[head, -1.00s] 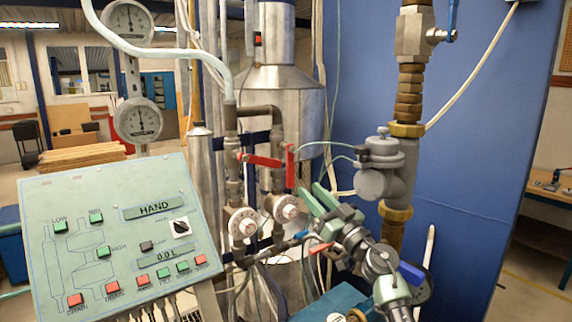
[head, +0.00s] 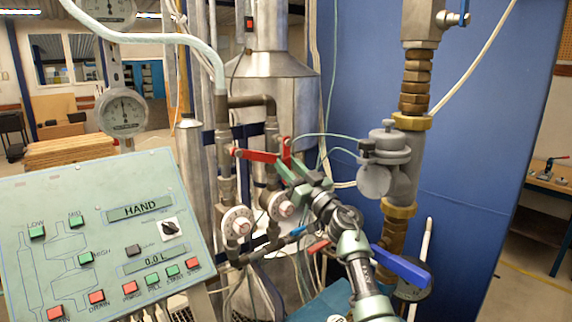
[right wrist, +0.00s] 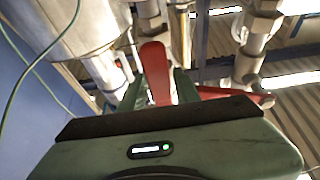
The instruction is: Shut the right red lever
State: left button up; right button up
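The right red lever (head: 285,149) points up on the right-hand of two thin pipes. In the right wrist view this lever (right wrist: 155,72) stands between the two fingers. My right gripper (head: 290,171) is at the lever, its green fingers apart, one on each side; it also shows in the right wrist view (right wrist: 158,88). I cannot tell whether the fingers touch the lever. The left red lever (head: 256,155) lies nearly level, close to the left of the right one. My left gripper is not in view.
A control panel (head: 85,195) with buttons stands at the left front. Two round white dials (head: 238,223) sit below the levers. A thick brass and grey pipe (head: 412,90) and a blue handle (head: 400,264) are close to my right arm. A blue wall (head: 470,150) is behind.

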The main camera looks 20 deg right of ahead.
jog(key=shift+s+r, duration=0.1)
grip_shut()
dwell(1.4)
